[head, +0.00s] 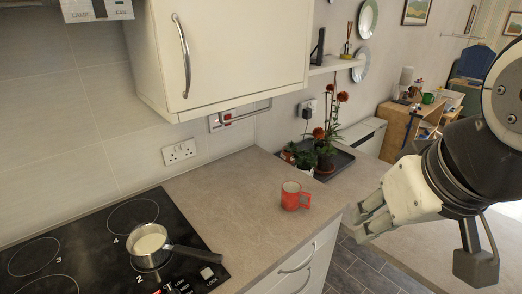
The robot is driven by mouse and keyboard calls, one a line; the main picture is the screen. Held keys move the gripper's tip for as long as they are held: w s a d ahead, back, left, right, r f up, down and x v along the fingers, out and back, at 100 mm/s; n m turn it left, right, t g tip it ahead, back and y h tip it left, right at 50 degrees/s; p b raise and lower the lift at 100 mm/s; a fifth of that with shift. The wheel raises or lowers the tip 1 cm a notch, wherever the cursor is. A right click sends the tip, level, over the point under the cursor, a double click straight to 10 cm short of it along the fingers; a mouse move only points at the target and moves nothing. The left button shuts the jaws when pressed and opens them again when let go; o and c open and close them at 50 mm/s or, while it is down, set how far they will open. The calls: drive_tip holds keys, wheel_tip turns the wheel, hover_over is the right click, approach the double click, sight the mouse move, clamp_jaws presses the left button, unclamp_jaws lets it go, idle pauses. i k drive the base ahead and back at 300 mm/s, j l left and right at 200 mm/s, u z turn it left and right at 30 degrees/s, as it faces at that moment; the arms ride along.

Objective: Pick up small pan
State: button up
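The small pan (150,248) is a metal saucepan with a pale inside. It sits upright on the black hob (95,222) at the lower left, near the marking 2. Its dark handle (195,253) points right and slightly toward me. My gripper (363,222) is at the right of the view, well to the right of the pan and apart from it. It hangs over the floor area just past the counter end. Its pale fingers point left and down, and I cannot make out the gap between them. I see nothing held in it.
A red mug (295,196) stands on the counter (228,200) between the pan and my gripper. Potted red flowers (326,150) stand on a dark tray behind it. A white wall cabinet (235,50) hangs above the counter. Drawers (296,268) face the front below the counter.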

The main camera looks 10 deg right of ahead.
sight(148, 244)
drive_tip(key=k+j+z, duration=1.1)
drive_tip(key=k+l, duration=0.05)
drive_tip(key=k, duration=0.05)
